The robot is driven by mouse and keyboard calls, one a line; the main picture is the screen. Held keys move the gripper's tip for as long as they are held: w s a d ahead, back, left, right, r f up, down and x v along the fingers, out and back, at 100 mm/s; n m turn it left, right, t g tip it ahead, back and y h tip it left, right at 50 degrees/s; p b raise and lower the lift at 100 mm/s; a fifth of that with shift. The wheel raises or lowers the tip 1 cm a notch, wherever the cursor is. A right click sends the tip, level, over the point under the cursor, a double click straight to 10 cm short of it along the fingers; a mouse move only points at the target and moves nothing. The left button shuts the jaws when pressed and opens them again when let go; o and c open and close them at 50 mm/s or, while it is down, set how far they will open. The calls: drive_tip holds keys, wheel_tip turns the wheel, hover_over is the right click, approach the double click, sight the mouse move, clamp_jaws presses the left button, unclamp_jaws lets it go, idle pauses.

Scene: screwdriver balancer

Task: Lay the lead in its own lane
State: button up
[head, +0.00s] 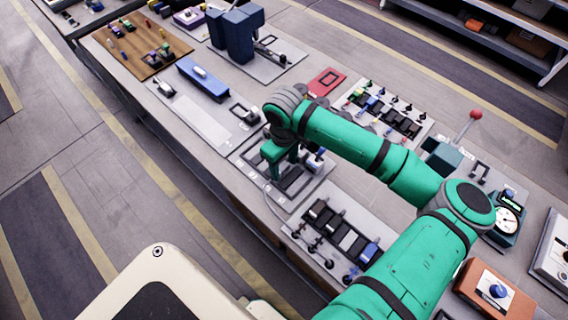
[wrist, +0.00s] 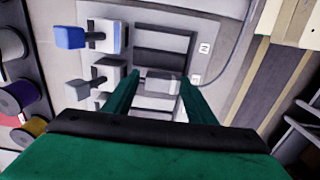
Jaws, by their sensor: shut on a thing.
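My green gripper (head: 280,160) is over a grey panel (head: 236,160) with dark slots in the middle of the bench. In the wrist view its two fingers (wrist: 158,92) are closed on a small grey block, which looks like the end of the lead (wrist: 158,82). A thin pale cable (wrist: 222,72) curves away to the right of it. The dark lanes (wrist: 165,41) lie parallel in the panel, just beyond and under the fingers. I cannot tell whether the held end touches a lane. A blue-ended connector (wrist: 72,37) and a grey one (wrist: 78,89) sit left of the lanes.
A panel with several dark and blue blocks (head: 350,241) is nearer me. A red-knobbed lever (head: 475,115) stands to the right. Open floor borders the bench on the left.

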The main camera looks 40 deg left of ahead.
drive_tip(key=shift+f, duration=0.65)
idle(0.3)
drive_tip(key=o, duration=1.1)
drive_tip(key=shift+c, duration=0.2)
drive_tip(key=shift+r, duration=0.1)
wheel_tip(320, 180, up, 11)
drive_tip(key=shift+f, duration=0.2)
